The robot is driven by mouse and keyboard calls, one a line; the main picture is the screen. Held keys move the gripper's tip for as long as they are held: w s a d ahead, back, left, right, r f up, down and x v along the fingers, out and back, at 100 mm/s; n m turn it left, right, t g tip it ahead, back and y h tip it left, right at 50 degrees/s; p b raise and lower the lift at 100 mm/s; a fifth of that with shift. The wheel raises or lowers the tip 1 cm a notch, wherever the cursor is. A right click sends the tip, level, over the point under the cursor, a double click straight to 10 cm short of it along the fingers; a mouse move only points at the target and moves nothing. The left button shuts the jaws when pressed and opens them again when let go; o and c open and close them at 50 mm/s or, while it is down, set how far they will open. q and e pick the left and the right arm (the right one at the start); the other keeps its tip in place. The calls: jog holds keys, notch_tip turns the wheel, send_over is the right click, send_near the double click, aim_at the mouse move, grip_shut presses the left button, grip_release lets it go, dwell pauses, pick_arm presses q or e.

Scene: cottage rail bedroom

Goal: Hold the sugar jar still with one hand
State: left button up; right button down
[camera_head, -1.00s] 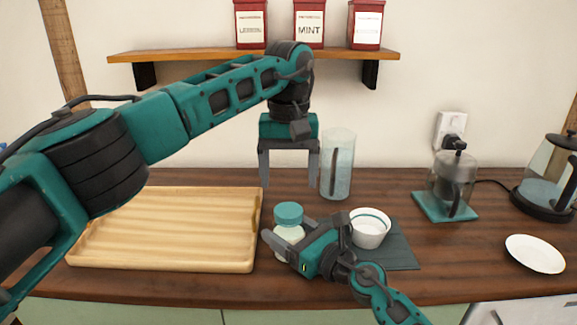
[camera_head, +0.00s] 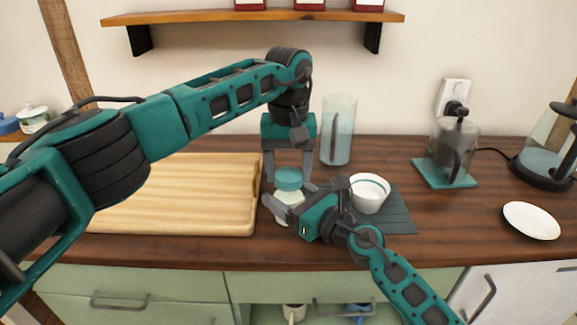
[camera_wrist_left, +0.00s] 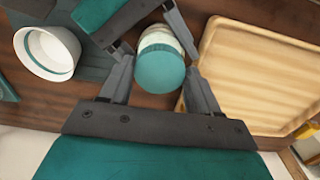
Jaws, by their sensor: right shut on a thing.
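The sugar jar, a pale jar with a teal lid (camera_head: 288,179), stands upright on the counter. My right gripper (camera_head: 286,208) is shut on its body from the front right, low down. My left gripper (camera_head: 288,170) points down from above, open, with one finger on each side of the lid. In the left wrist view the lid (camera_wrist_left: 160,70) shows between the tips of my left gripper (camera_wrist_left: 160,80), with small gaps at the sides. Part of the jar's body is hidden by my right gripper.
A wooden tray (camera_head: 180,205) lies left of the jar. A white bowl (camera_head: 369,194) on a dark mat (camera_head: 398,222) is close on the right, with a tall clear glass container (camera_head: 338,130) behind. A white plate (camera_head: 531,220) and a kettle (camera_head: 550,150) are far right.

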pick_arm(q)
jog(key=c, duration=0.7)
jog(key=n, duration=0.7)
jog(key=shift+c, duration=0.2)
jog(key=n, duration=1)
jog(key=shift+r+n, duration=0.1)
jog(key=shift+n, duration=0.3)
jog(key=n, duration=1.2)
jog(key=shift+n, duration=0.3)
jog(key=n, duration=1.7)
jog(key=shift+n, duration=0.4)
jog(key=n, duration=0.5)
jog(key=shift+r+n, duration=0.1)
jog(key=shift+n, duration=0.3)
